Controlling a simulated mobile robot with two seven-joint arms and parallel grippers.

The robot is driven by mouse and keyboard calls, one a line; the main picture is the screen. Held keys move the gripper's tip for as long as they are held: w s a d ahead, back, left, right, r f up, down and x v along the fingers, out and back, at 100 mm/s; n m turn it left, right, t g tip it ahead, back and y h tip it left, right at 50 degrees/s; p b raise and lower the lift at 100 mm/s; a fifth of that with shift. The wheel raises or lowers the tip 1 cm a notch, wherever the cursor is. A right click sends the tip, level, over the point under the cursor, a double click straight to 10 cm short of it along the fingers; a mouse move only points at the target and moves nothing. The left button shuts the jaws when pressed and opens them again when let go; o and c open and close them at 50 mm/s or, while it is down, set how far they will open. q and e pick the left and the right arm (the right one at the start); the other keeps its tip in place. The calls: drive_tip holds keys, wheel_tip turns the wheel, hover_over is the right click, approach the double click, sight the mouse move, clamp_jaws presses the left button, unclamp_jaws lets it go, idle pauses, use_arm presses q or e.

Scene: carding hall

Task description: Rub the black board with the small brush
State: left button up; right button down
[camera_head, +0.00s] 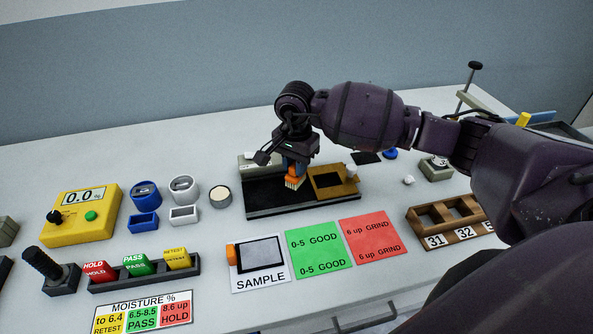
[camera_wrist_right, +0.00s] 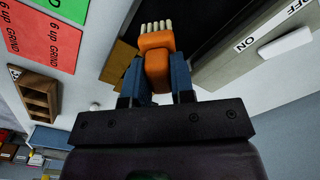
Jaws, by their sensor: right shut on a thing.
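The black board (camera_head: 268,197) lies flat at the middle of the table, with a wooden frame (camera_head: 345,178) standing on its right part. My right gripper (camera_head: 294,168) is shut on the small orange brush (camera_head: 291,181), with its pale bristles pointing down over the board. Whether the bristles touch the board I cannot tell. In the right wrist view the orange brush (camera_wrist_right: 155,58) sits between the blue fingers, and the dark board (camera_wrist_right: 195,25) is beyond it. My left gripper is not in view.
A grey box (camera_head: 258,162) with an ON/OFF label borders the board's back. A sample card (camera_head: 260,277), a green card (camera_head: 318,250) and a red card (camera_head: 369,238) lie in front. A yellow meter (camera_head: 82,215) and small cups stand left; a wooden rack (camera_head: 449,239) stands right.

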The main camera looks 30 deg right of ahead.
drive_tip(key=shift+r+p, duration=0.5)
drive_tip(key=shift+r, duration=1.1)
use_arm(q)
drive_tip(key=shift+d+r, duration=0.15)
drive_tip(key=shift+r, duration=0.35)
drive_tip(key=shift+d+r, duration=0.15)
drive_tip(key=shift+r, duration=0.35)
